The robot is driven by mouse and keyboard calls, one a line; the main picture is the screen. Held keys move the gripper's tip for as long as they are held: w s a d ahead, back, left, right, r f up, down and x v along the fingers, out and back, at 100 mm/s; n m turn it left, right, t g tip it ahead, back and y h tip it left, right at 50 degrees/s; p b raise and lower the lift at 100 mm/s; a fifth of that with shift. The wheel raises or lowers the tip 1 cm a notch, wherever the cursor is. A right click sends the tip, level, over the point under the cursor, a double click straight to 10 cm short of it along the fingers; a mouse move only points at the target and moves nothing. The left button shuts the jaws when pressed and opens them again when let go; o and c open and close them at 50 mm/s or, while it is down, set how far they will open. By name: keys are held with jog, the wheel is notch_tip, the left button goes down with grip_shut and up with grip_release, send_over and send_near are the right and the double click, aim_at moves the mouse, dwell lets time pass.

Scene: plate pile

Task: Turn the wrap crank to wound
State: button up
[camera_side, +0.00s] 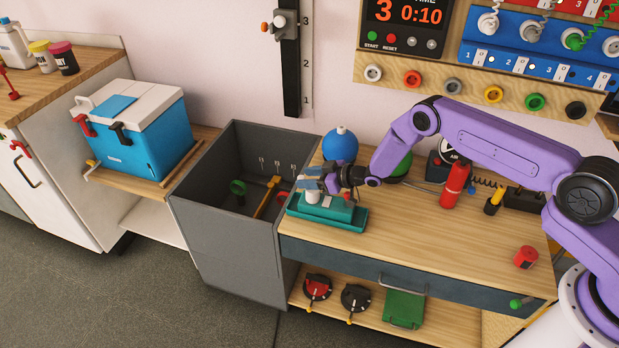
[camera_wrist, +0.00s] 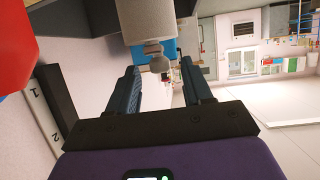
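A teal block-shaped device (camera_side: 327,208) with a pale upright roll (camera_side: 312,192) stands at the left end of the wooden bench. I take it for the wrap device, but its crank is hard to make out. My gripper (camera_side: 318,182) is at this device, beside the roll, and hides part of it. In the wrist view my two dark fingers (camera_wrist: 160,82) are spread apart. A grey cylinder (camera_wrist: 146,20) with a small rounded grey knob (camera_wrist: 156,56) shows between and beyond them. I cannot tell whether a finger touches the knob.
A deep grey bin (camera_side: 225,240) is directly left of the bench. A blue ball-like object (camera_side: 340,145) and a green round one (camera_side: 400,166) stand behind my gripper. A red bottle (camera_side: 454,186) is to the right. The bench front is mostly clear.

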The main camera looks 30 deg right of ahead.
jog(key=v, duration=1.7)
jog(key=shift+d+r, duration=0.15)
jog(key=shift+r, duration=0.05)
jog(key=shift+s, duration=0.15)
